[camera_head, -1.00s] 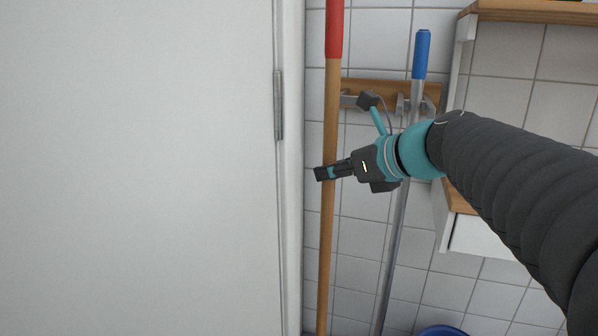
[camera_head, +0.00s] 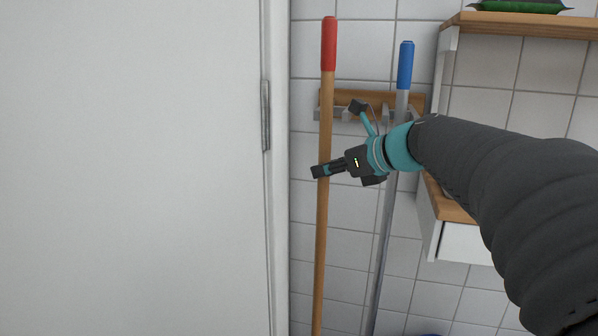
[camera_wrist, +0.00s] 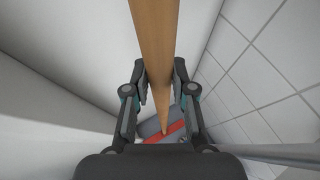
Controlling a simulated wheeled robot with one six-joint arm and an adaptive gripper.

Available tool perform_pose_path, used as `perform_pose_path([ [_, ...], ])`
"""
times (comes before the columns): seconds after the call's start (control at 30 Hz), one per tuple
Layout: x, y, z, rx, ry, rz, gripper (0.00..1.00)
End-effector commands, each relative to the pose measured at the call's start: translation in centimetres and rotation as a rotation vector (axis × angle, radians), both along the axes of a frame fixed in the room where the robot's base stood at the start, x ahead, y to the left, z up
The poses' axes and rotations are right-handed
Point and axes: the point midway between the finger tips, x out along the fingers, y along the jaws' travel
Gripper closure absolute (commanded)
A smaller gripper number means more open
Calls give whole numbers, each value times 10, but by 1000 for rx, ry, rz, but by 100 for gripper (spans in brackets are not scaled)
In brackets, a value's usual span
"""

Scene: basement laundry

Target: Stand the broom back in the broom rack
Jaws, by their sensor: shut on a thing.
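The broom is a long wooden handle (camera_head: 323,130) with a red grip at its top. It stands nearly upright in the head view, leaning slightly. My gripper (camera_head: 320,171) is shut on the handle below the red grip. In the wrist view the handle (camera_wrist: 155,45) runs between my gripper's two fingers (camera_wrist: 160,84). Far below there is a red strip (camera_wrist: 168,132), probably the broom's head. The broom rack (camera_head: 376,97) is a wooden board with metal holders on the tiled wall. The handle crosses in front of its left end; I cannot tell whether they touch.
A blue-gripped metal pole (camera_head: 404,68) stands at the rack's right part, behind my arm. A white door (camera_head: 130,170) and its frame are close on the left. A wood-topped shelf (camera_head: 525,24) and a white cabinet (camera_head: 465,243) lie to the right.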

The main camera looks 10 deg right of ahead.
Motion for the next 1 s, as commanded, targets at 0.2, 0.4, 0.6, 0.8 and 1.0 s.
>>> perform_pose_path([
  [0.2,18,-5,-1,-1,-1,0,100],
  [0.4,32,-12,-2,-1,-1,1,100],
  [0.6,47,-19,-3,0,-1,0,100],
  [0.8,62,-24,-4,-1,-1,1,100],
  [1.0,76,-30,-5,0,-1,0,100],
])
